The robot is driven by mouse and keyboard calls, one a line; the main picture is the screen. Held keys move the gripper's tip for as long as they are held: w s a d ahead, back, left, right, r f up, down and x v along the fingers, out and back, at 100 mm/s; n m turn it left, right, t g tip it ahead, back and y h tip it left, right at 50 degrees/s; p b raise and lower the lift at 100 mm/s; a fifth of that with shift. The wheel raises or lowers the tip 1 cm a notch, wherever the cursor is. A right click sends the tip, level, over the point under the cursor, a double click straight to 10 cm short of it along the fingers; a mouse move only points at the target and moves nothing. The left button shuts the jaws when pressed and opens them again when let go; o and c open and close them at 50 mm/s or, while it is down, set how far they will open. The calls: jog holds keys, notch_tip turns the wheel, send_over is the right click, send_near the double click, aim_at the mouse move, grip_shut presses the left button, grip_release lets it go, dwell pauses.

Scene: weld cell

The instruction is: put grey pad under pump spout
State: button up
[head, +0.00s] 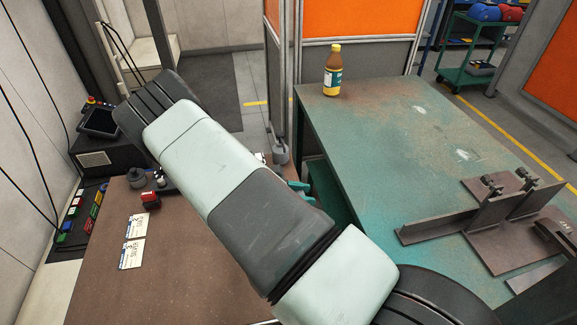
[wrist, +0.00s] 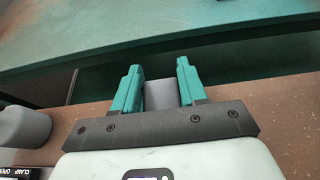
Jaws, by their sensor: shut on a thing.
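My gripper (wrist: 161,72) has two teal fingers closed on a grey block-like piece, seen in the wrist view and taken to be the grey pad (wrist: 162,93). Its lower part is hidden by the gripper body. A small grey vessel with a thin upright stem (head: 280,152) stands just behind the fingers. It may be the pump; its spout cannot be made out.
The brown bench (head: 190,270) holds a red-topped item (head: 150,200), a dark grey knobbed item (head: 137,177) and paper labels (head: 132,255). The green table (head: 390,130) carries a brown bottle (head: 332,72) and a steel fixture (head: 500,220). Its middle is clear.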

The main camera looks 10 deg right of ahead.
jog(key=w, duration=1.4)
jog(key=shift+w, duration=0.4)
jog(key=shift+f, duration=0.3)
jog(key=shift+f, duration=0.15)
jog(key=shift+f, duration=0.5)
jog(key=o, duration=0.7)
jog(key=shift+o, duration=0.2)
